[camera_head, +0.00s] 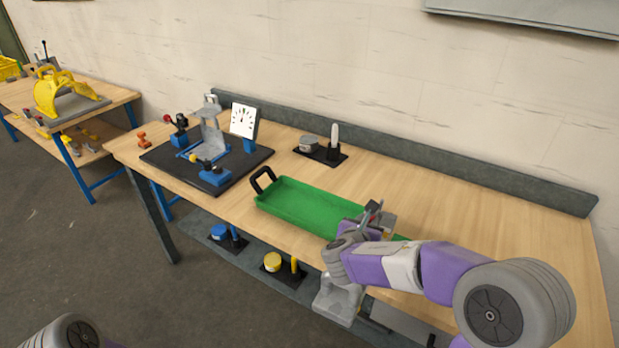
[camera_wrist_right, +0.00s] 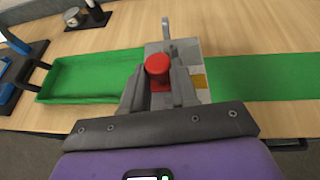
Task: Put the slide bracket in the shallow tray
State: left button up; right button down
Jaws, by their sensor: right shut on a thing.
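The shallow tray is the long green tray (camera_head: 300,203) with a black handle, lying near the front edge of the workbench. It also shows in the right wrist view (camera_wrist_right: 95,77), on both sides of my gripper. My right gripper (camera_wrist_right: 155,92) is shut on the slide bracket (camera_wrist_right: 188,62), a grey block with a red knob, a yellow patch and an upright arm. In the head view the bracket (camera_head: 382,220) is partly hidden by my right arm, over the tray's right part. I cannot tell whether it touches the tray floor. My left gripper is out of view.
A black board (camera_head: 250,163) with a fixture and a dial (camera_head: 243,121) stands left of the tray. A black pad (camera_head: 321,153) with a round part and an upright pin lies behind it. The bench is clear at the back right. A low shelf below holds several parts.

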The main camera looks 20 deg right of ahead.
aim_at(319, 207)
jog(key=i, duration=1.05)
